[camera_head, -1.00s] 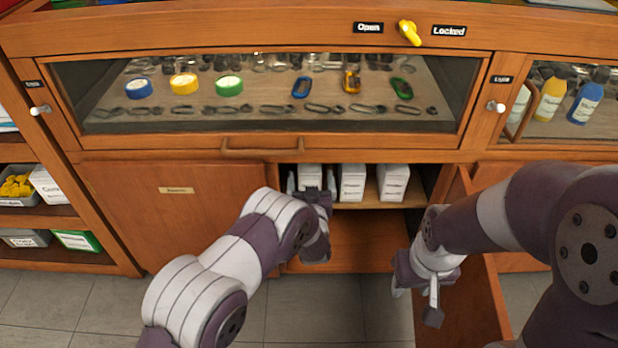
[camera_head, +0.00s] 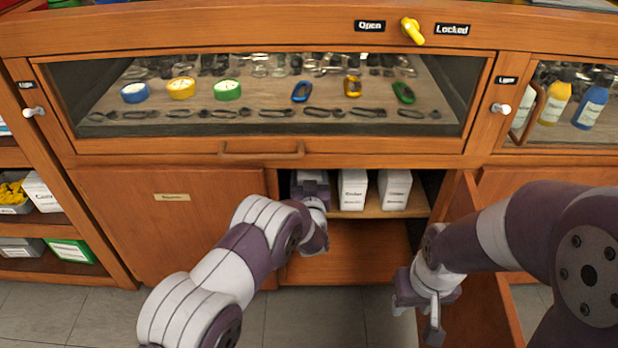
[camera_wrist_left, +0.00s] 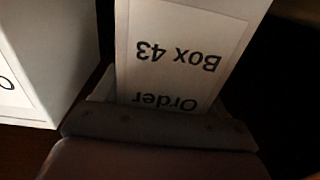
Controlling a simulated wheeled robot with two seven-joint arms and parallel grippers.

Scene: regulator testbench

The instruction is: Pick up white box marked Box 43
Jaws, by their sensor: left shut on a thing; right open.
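The white box marked Box 43 (camera_wrist_left: 182,52) fills the middle of the left wrist view, its label upside down there and partly cut off. In the head view the box stands at the left of the cabinet shelf, mostly hidden behind my left gripper (camera_head: 311,188); only its white top (camera_head: 312,174) shows. My left gripper reaches into the open compartment and is shut on this box. Whether the box is off the shelf I cannot tell. My right gripper (camera_head: 418,312) is open and empty, low in front of the opening, beside the open door.
Two more white boxes stand on the shelf (camera_head: 360,213) to the right: one in the middle (camera_head: 353,191) and one further right (camera_head: 394,190). A neighbouring white box (camera_wrist_left: 45,60) is close in the left wrist view. The open cabinet door (camera_head: 475,285) stands at the right.

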